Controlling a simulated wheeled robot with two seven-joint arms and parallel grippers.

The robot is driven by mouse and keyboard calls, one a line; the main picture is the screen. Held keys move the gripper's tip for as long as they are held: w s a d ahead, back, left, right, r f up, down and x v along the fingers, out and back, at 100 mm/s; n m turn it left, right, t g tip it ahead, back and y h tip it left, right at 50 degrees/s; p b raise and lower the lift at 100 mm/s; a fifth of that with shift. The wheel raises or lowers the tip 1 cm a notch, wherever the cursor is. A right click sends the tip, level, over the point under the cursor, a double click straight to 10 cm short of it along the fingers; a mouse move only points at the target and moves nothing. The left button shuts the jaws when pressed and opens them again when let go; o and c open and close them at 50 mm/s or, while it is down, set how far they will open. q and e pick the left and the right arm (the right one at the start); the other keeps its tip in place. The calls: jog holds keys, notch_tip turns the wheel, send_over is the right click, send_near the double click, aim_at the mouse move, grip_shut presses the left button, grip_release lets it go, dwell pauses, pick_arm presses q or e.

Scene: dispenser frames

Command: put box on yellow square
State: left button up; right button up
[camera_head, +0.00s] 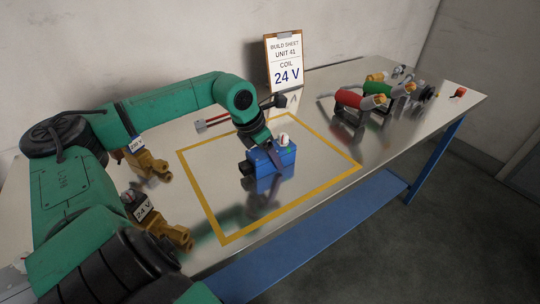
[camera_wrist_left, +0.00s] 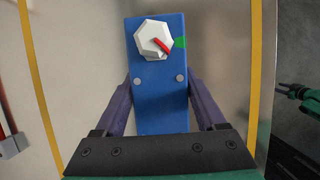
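The blue box (camera_head: 270,165) has a white knob with a red mark on top. It is inside the yellow square (camera_head: 348,172), an outline on the metal table, near its middle. My left gripper (camera_head: 262,150) reaches down over the box. In the left wrist view, the gripper's fingers (camera_wrist_left: 160,92) press against both sides of the blue box (camera_wrist_left: 160,105). I cannot tell if the box rests on the table or hangs just above it. A green part, which looks like my right gripper (camera_wrist_left: 297,92), shows small at the right edge; its opening is unclear.
A clipboard sign (camera_head: 286,62) reading "24 V" stands at the back. Red and green cylinders (camera_head: 360,100) on stands are at the right. Brass parts with tags (camera_head: 165,232) lie at the left, beside my left arm. A red-handled tool (camera_head: 212,121) lies behind the square.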

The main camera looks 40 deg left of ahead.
pick_arm(q)
jog(key=shift+o, duration=1.1)
jog(key=shift+r, duration=0.25)
jog(key=shift+a, duration=0.1)
jog(key=shift+s+r+b, duration=0.2)
jog(key=shift+r+b, duration=0.1)
jog(key=shift+b, duration=0.3)
jog(key=b+v, duration=0.1)
jog(key=v, duration=0.1)
jog(key=shift+a+r, duration=0.1)
jog(key=shift+r, duration=0.2)
jog(key=v, duration=0.8)
jog(key=shift+s+r, duration=0.15)
jog(key=shift+r, duration=0.1)
